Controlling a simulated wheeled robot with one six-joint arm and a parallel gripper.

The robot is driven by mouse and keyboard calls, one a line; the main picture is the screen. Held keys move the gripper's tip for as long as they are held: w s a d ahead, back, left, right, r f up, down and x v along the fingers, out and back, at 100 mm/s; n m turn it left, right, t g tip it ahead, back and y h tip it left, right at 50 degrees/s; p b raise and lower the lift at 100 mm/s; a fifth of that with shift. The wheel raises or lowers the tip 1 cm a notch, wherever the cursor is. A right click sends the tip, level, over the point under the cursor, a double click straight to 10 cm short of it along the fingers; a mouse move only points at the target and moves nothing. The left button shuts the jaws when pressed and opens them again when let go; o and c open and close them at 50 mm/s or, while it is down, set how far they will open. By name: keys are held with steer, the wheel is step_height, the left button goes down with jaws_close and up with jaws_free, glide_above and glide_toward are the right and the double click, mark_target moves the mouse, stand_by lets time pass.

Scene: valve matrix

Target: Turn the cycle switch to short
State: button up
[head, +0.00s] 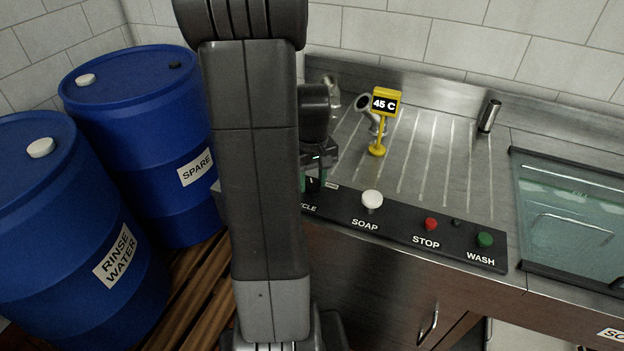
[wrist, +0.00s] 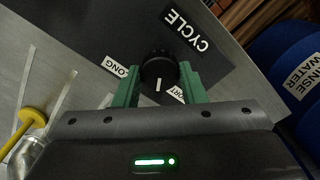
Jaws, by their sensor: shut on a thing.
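The cycle switch is a round black knob (wrist: 158,70) with a white pointer mark, on a dark panel. In the wrist view the green fingers of my gripper (wrist: 158,78) stand on both sides of the knob and are shut on it. The pointer mark points down in that picture, between the LONG label (wrist: 115,66) on the left and the partly hidden SHORT label (wrist: 177,94) at lower right, nearer the SHORT label. In the head view my gripper (head: 318,174) is at the panel's left end, and my arm hides most of the knob area.
Along the panel (head: 395,229) are the white SOAP knob (head: 372,199), red STOP button (head: 431,224) and green WASH button (head: 485,239). A yellow 45 C sign (head: 385,103) stands on the drainboard behind. Blue drums (head: 145,130) stand at left, a glass-fronted unit (head: 570,215) at right.

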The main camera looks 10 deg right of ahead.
mark_target(312, 183)
steer(key=shift+n, duration=1.2)
steer(key=o, duration=1)
steer(key=shift+r, duration=0.1)
step_height(312, 183, up, 14)
steer(key=shift+f, duration=0.2)
step_height(312, 183, down, 14)
steer(key=shift+r, duration=0.1)
steer(key=shift+r, duration=0.15)
